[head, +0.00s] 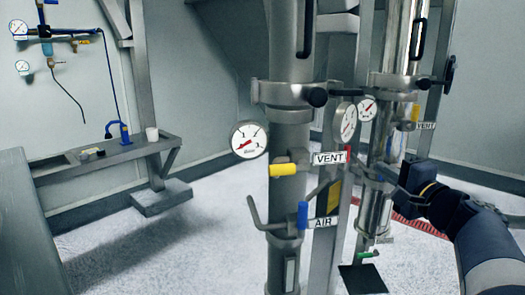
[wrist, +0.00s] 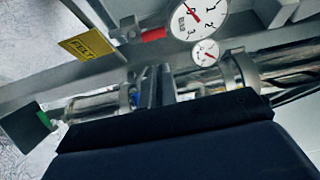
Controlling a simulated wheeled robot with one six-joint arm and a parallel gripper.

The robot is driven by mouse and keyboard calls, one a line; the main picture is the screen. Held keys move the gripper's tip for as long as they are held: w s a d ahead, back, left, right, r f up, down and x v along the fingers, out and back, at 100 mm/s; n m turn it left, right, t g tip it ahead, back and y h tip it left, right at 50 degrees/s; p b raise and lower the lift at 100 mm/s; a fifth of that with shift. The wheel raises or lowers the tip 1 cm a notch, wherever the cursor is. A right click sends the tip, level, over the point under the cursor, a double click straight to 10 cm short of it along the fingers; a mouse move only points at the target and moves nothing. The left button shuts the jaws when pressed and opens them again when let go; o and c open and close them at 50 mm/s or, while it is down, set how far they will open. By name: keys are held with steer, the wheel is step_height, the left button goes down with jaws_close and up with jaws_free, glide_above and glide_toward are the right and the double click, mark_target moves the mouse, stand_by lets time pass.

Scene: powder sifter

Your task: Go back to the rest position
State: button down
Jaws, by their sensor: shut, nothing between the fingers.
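My gripper (head: 378,172) is at the right of the head view, at the end of my dark blue arm. Its fingers reach toward the shiny right-hand pipe (head: 376,212) and overlap it in the picture; I cannot tell whether they touch. In the wrist view the fingers (wrist: 155,84) are shut and empty, close in front of the metal pipe (wrist: 95,104). The dark wrist body hides the lower part of that view.
The left pipe (head: 290,120) carries a yellow-handled VENT valve (head: 284,170) and a blue-handled AIR valve (head: 303,218). Gauges (head: 249,139) stand close by. A wall shelf (head: 105,157) is at the left. Open floor (head: 150,250) lies in front of it.

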steer(key=x, duration=0.9)
steer(key=shift+a, duration=0.15)
steer(key=shift+r, duration=0.2)
